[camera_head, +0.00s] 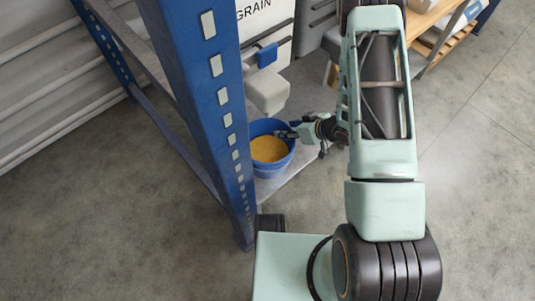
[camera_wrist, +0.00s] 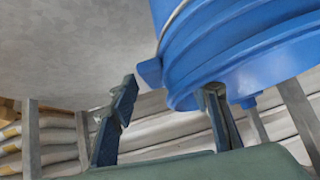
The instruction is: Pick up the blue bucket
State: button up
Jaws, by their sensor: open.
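The blue bucket (camera_head: 273,172) stands upright below the hopper's pale spout (camera_head: 267,93) in the head view, with yellow-brown grain (camera_head: 268,149) inside. My gripper (camera_head: 287,133) is at its right rim, reaching in from the right. In the wrist view the bucket (camera_wrist: 235,45) fills the upper right, with its ridged side, a lug (camera_wrist: 150,72) and part of a thin wire handle (camera_wrist: 172,25) showing. My gripper (camera_wrist: 172,90) is open there. One finger is left of the bucket, apart from it; the other overlaps its edge. I cannot tell whether it touches.
A blue rack upright (camera_head: 200,90) stands close left of the bucket. The white hopper (camera_head: 268,25) marked "GRAIN" is above and behind. Stacked sacks (camera_wrist: 50,145) show in the wrist view. A wooden shelf (camera_head: 430,20) is at upper right. Floor at right is clear.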

jog(key=shift+c, duration=0.4)
grip_shut()
jog(key=shift+w, duration=0.1)
